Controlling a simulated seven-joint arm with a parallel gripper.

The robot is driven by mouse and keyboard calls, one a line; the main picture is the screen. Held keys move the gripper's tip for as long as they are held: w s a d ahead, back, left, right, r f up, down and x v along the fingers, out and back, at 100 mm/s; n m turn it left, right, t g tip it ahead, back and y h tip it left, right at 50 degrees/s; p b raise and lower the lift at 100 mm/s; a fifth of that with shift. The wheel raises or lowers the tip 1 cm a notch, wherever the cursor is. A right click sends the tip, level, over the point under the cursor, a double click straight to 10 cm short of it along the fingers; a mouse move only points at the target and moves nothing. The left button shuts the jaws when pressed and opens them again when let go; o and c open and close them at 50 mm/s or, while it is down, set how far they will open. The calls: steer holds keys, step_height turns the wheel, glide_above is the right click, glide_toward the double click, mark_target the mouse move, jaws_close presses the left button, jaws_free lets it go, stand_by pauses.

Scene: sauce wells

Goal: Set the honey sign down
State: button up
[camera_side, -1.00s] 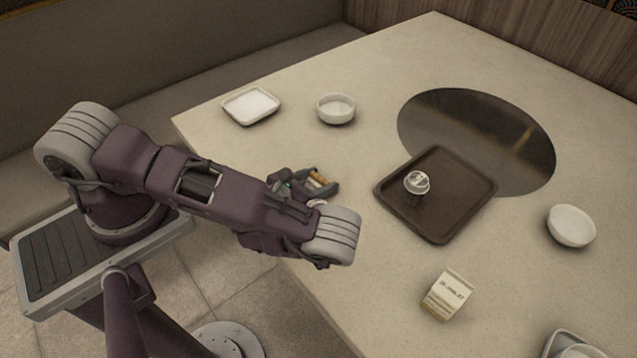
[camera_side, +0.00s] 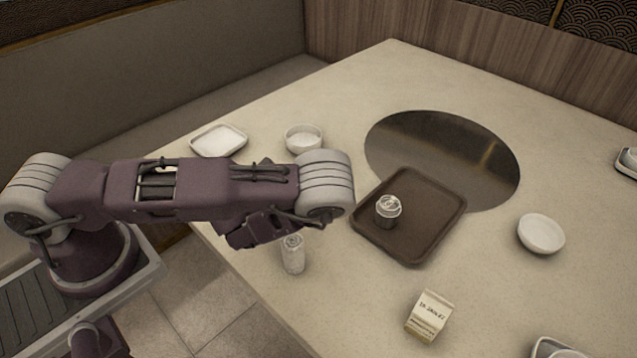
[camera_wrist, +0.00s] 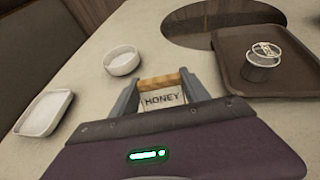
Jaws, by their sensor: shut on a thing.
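The honey sign (camera_wrist: 163,99) is a small pale card lettered "HONEY" with a wooden strip along its top. It sits between the two fingers of my gripper (camera_wrist: 166,90), which is shut on it. In the wrist view the lettering reads upright, and my gripper's housing hides the lower part. In the side view my arm hides the sign and the fingertips. I cannot tell whether the sign touches the table (camera_side: 300,310).
A brown tray (camera_side: 437,235) holds a dark cup with a pale lid (camera_side: 388,209). A white shaker-like container (camera_side: 292,255) stands near the table's front edge. A square dish (camera_side: 218,141), a bowl (camera_side: 303,138), another bowl (camera_side: 541,233) and a carton (camera_side: 429,315) stand around.

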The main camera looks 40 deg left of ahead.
steer(key=w+n+y, duration=0.2)
steer(key=w, duration=1.6)
steer(key=f, duration=0.8)
steer(key=shift+w+a+f, duration=0.1)
steer(key=shift+a+f, duration=0.05)
steer(key=shift+a, duration=0.1)
steer(key=shift+f, duration=0.15)
steer(key=o, duration=1.3)
